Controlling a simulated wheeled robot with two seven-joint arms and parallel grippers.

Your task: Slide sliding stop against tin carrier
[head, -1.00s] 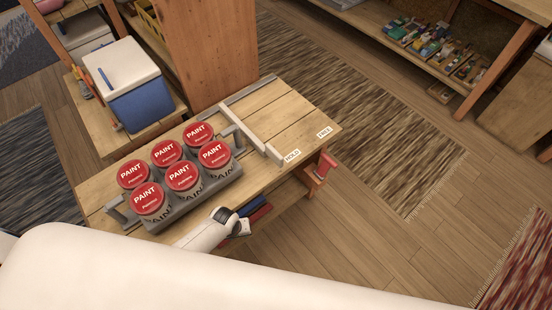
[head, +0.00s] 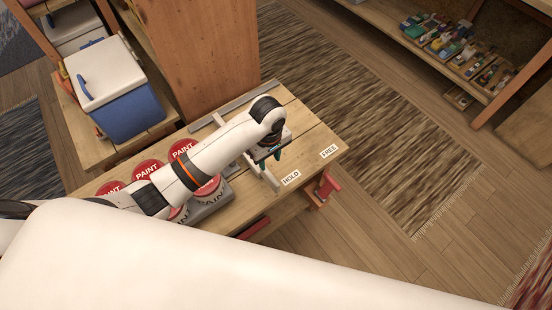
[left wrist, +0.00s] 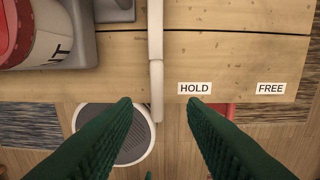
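The sliding stop (head: 262,174) is a pale bar across the wooden bench, partly hidden by my left arm. In the left wrist view the stop (left wrist: 156,45) runs down the picture, its near end between my fingertips. The grey tin carrier (head: 214,207) holds red-lidded paint tins (head: 147,171), and my arm covers much of it. In the left wrist view the carrier (left wrist: 86,46) lies left of the stop, with a narrow gap of bare wood between. My left gripper (left wrist: 160,103) is open, one finger either side of the stop. My right gripper is not in view.
A HOLD label (head: 291,177) and a FREE label (head: 329,151) lie on the bench right of the stop, where the top is clear. A rail (head: 233,105) runs along the back edge. A red clamp-like part (head: 328,186) sits below the front right edge.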

